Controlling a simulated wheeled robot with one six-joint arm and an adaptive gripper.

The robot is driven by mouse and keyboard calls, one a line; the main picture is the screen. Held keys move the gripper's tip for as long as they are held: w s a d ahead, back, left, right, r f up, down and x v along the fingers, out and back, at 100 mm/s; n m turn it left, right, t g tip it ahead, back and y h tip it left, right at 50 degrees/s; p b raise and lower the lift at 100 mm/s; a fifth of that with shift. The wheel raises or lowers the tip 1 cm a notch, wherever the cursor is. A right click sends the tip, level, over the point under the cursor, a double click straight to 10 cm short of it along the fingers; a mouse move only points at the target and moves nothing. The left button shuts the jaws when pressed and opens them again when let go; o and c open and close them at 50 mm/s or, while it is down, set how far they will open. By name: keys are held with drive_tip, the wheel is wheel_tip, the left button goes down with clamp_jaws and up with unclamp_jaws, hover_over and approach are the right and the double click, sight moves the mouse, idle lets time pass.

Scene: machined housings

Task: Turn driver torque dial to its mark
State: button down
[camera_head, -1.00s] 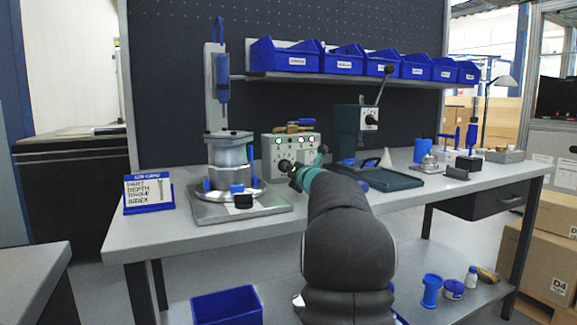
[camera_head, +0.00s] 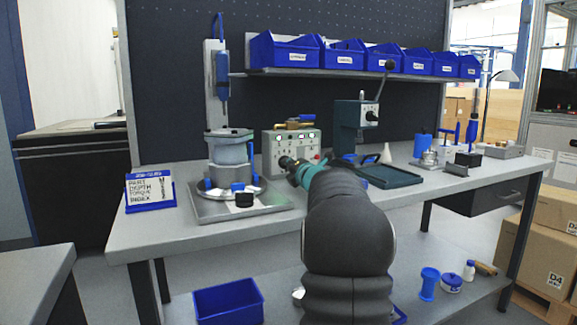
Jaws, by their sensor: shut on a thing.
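The controller box (camera_head: 270,153), pale with small lights and markings on its front, stands on the bench left of centre. My gripper (camera_head: 284,162) is at the lower part of this front face, seen from behind. It is shut on what appears to be the torque dial. The dial and the fingertips are mostly hidden behind my teal wrist, so the dial's pointer and mark cannot be read. The blue driver (camera_head: 222,75) hangs upright on a stand left of the box. A card (camera_head: 149,188) in a blue holder carries handwritten lines, including torque, at the bench's left end.
A round metal housing (camera_head: 229,152) sits on a plate left of my gripper. A dark green press (camera_head: 352,125) and tray (camera_head: 390,176) stand to the right. Blue bins (camera_head: 290,53) line the shelf above. The bench front edge is mostly clear.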

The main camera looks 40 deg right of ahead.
drive_tip(key=c, duration=1.2)
unclamp_jaws()
drive_tip(key=shift+s, duration=0.1)
drive_tip(key=v, duration=1.1)
drive_tip(key=shift+s, duration=0.4)
